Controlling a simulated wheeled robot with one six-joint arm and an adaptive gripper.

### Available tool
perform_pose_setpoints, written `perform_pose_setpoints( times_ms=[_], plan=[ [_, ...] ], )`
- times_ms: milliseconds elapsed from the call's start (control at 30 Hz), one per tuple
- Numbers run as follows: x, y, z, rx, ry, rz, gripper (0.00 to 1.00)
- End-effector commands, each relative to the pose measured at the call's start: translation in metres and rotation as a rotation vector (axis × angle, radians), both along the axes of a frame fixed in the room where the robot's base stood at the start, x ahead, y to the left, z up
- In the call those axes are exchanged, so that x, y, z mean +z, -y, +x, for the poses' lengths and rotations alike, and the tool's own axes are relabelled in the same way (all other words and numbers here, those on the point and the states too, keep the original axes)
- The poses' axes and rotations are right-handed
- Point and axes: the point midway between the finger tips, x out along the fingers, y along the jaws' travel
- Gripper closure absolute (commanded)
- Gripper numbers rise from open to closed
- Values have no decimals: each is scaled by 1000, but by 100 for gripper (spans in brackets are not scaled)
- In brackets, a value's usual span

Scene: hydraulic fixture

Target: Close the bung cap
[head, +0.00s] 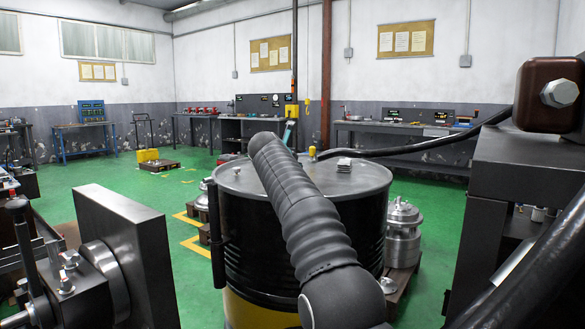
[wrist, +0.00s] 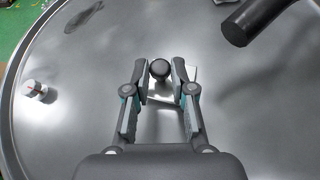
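A black steel drum (head: 350,210) stands upright in front of me. Its grey lid (wrist: 70,130) fills most of the wrist view. My gripper (wrist: 160,72) is above the lid, with its fingers apart. A dark round knob-like part (wrist: 160,69) lies between the fingertips; I cannot tell whether they touch it. A pale flat piece is partly visible below it. A small whitish cap-like piece (wrist: 36,90) sits near the lid's left rim. I cannot tell which piece is the bung cap. In the head view my arm hides the gripper.
A black hose or pipe (head: 430,148) reaches over the drum from the right; its end (wrist: 238,28) shows at the upper right of the wrist view. A metal fixture (head: 115,255) stands at the left. A silver canister (head: 402,235) is right of the drum.

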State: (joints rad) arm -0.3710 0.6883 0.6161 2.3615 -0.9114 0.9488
Motion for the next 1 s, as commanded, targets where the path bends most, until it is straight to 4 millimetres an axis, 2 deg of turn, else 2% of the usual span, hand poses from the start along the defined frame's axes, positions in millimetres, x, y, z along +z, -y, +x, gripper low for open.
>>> perform_pose_setpoints(
  times_ms=[667,700,800,1000],
  plan=[
    [-2,-4,3,1,-57,-95,100],
    [-2,-4,3,1,-57,-95,71],
    [-2,-4,3,1,-57,-94,51],
    [-3,-4,3,0,-59,-94,51]
  ],
)
